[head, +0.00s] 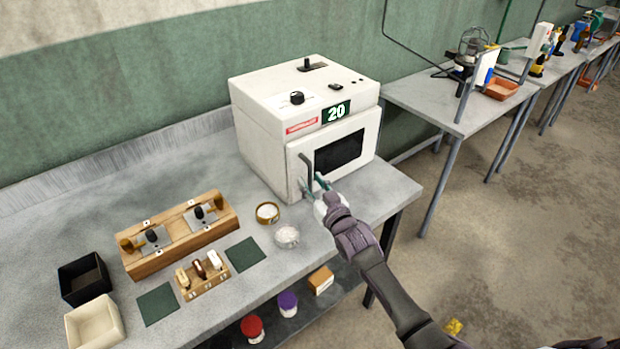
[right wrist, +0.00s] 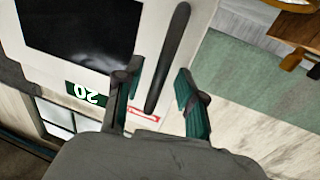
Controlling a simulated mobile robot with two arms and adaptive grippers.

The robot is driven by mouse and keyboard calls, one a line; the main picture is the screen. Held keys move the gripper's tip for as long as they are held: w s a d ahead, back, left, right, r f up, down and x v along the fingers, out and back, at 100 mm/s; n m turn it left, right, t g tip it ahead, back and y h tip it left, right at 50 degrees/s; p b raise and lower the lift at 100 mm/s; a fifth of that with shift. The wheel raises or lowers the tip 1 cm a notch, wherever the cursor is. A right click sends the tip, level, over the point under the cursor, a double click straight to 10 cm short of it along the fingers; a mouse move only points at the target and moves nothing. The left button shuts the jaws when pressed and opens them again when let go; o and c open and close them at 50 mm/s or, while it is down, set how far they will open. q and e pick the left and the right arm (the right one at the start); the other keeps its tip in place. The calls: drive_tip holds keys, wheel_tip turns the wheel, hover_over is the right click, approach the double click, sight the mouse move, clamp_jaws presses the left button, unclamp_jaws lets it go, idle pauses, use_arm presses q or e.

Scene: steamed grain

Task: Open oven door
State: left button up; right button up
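The white oven (head: 265,130) stands on the grey table with its front door (head: 355,165) shut. The door has a dark window and a dark upright bar handle (head: 306,174) on its left side. My right gripper (head: 315,187) is at the lower part of the handle. In the right wrist view the handle (right wrist: 168,58) lies between the two green-tipped fingers (right wrist: 160,80), with a gap on each side. The gripper is open. The window (right wrist: 85,35) also shows there. My left gripper is in neither view.
A wooden stand (head: 180,235) with metal parts, small bowls (head: 287,236), green mats (head: 245,254) and a black box (head: 84,279) are on the table left of my right arm. Another table (head: 440,100) stands to the right across a gap.

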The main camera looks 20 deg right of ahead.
drive_tip(key=shift+w+a, duration=0.1)
drive_tip(key=shift+w, duration=0.65)
drive_tip(key=shift+c, duration=0.2)
clamp_jaws()
